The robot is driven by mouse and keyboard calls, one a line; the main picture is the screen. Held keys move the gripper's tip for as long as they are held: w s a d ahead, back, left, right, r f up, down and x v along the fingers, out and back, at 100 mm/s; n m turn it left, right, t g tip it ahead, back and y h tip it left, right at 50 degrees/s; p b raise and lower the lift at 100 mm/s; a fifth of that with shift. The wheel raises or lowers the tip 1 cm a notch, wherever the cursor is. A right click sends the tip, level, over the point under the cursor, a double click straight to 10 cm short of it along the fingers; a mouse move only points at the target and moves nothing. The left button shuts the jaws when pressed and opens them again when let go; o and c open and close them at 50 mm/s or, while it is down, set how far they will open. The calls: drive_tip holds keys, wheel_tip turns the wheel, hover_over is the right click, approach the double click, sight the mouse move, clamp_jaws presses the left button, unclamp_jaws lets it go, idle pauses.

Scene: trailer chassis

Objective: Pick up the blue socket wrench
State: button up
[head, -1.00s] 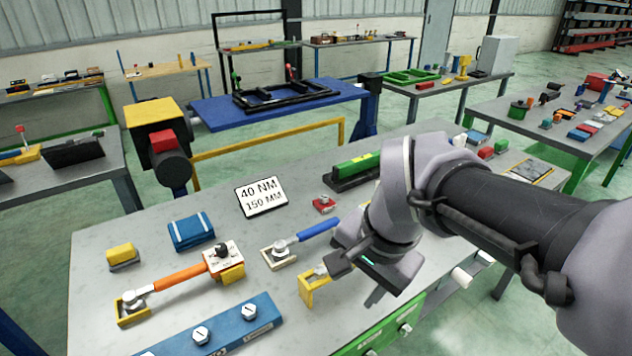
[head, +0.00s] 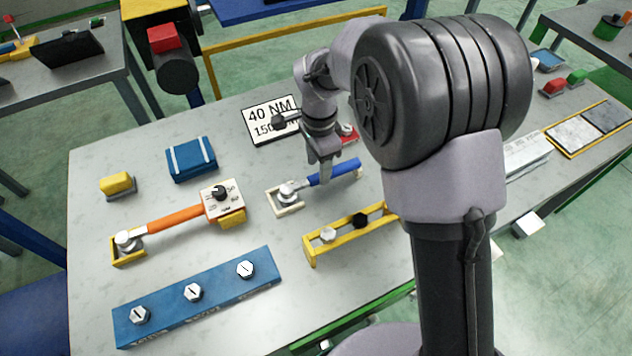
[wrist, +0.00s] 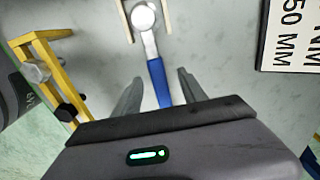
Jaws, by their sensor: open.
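The blue socket wrench (head: 345,170) lies on the grey workbench, its silver head in a small cream cradle (head: 290,211). My gripper (head: 324,172) is over its blue handle, partly covering it in the head view. In the wrist view the blue handle (wrist: 157,80) shows between the two spread fingers of my gripper (wrist: 159,77), and its silver head points away from me. The jaws are open, one finger on each side of the handle. The handle's near end is hidden behind my gripper body. I cannot tell the exact height of the fingertips over the bench.
An orange-handled wrench (head: 175,218) with a yellow cradle lies to the left. A yellow bracket rack (head: 318,252) stands just in front. A white sign (head: 262,122) and a red block (head: 350,140) are behind. A blue bolt bar (head: 215,296) lies at the front left.

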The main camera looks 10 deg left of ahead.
drive_tip(key=f, duration=0.1)
drive_tip(key=f+b, duration=0.1)
drive_tip(key=f, duration=0.1)
drive_tip(key=f+b, duration=0.1)
drive_tip(key=f, duration=0.1)
drive_tip(key=shift+d+f, duration=0.15)
drive_tip(key=shift+d, duration=0.15)
drive_tip(key=shift+c, duration=0.4)
drive_tip(key=shift+r, duration=0.2)
clamp_jaws()
